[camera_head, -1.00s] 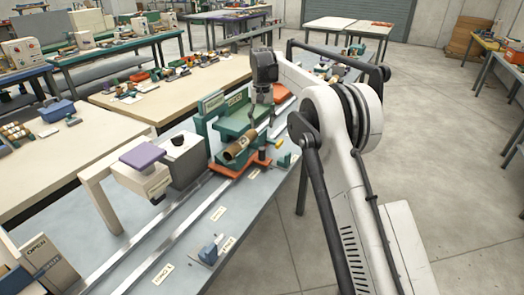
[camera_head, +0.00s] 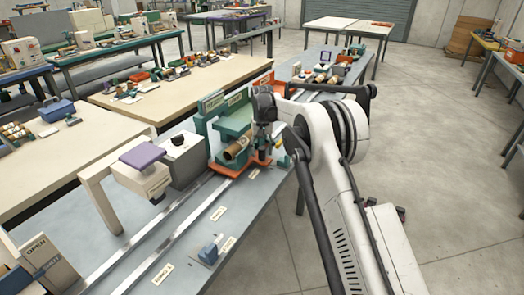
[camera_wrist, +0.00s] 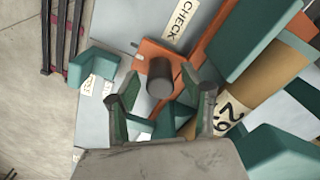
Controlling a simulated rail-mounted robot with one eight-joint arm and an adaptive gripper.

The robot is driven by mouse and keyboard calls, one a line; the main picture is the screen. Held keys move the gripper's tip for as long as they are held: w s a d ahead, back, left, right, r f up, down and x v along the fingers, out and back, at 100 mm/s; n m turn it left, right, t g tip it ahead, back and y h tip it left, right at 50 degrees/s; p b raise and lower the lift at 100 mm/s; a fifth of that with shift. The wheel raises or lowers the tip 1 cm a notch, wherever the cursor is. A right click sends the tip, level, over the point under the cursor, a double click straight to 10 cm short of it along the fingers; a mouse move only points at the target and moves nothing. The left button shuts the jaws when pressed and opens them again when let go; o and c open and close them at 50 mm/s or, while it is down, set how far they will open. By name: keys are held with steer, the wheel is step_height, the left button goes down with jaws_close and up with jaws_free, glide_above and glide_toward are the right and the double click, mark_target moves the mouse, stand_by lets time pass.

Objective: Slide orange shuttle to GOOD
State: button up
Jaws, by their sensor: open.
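The orange shuttle (camera_head: 226,171) sits on the rails of the grey bench, below teal supports that hold a brown roll (camera_head: 237,149) with a pale label. My gripper (camera_head: 262,157) is low over the shuttle's right part. In the wrist view, its orange plate (camera_wrist: 147,50) carries an upright dark round post (camera_wrist: 160,78). My open gripper (camera_wrist: 162,98) has a finger on either side of the post, with gaps showing. A CHECK label (camera_wrist: 180,24) lies beside the plate. I cannot read GOOD on any label.
Two metal rails (camera_head: 180,222) run along the bench toward the lower left. A grey box and purple-topped stand (camera_head: 145,157) rise beside them. Small labels lie along the bench's right side. A small grey-blue fixture (camera_head: 211,249) stands near the front edge.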

jaws_close()
steer(key=shift+w+d, duration=0.1)
stand_by(0.4)
